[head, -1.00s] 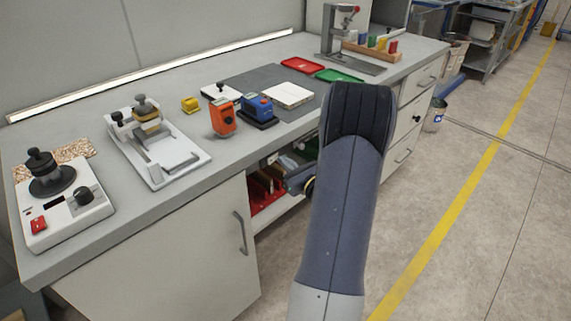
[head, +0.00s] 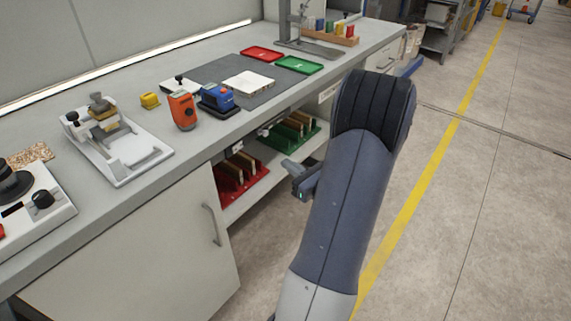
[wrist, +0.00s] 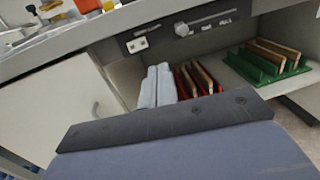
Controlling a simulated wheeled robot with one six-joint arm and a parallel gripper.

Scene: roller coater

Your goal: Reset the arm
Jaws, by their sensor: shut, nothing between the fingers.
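My arm (head: 345,200) rises at the right of centre in the head view, in front of the bench. Part of my gripper's end (head: 300,178) shows left of the arm, in front of the open shelf. In the wrist view my gripper (wrist: 158,72) shows as two pale grey fingers side by side. It is shut and empty, pointing toward the bench's open bay. My own dark link hides the lower part of the wrist view.
The bench (head: 200,150) carries a white fixture (head: 118,150), an orange device (head: 183,111), a blue device (head: 217,98), a red tray (head: 262,54) and a green tray (head: 299,65). Below are a red rack (head: 240,180) and a green rack (head: 290,135).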

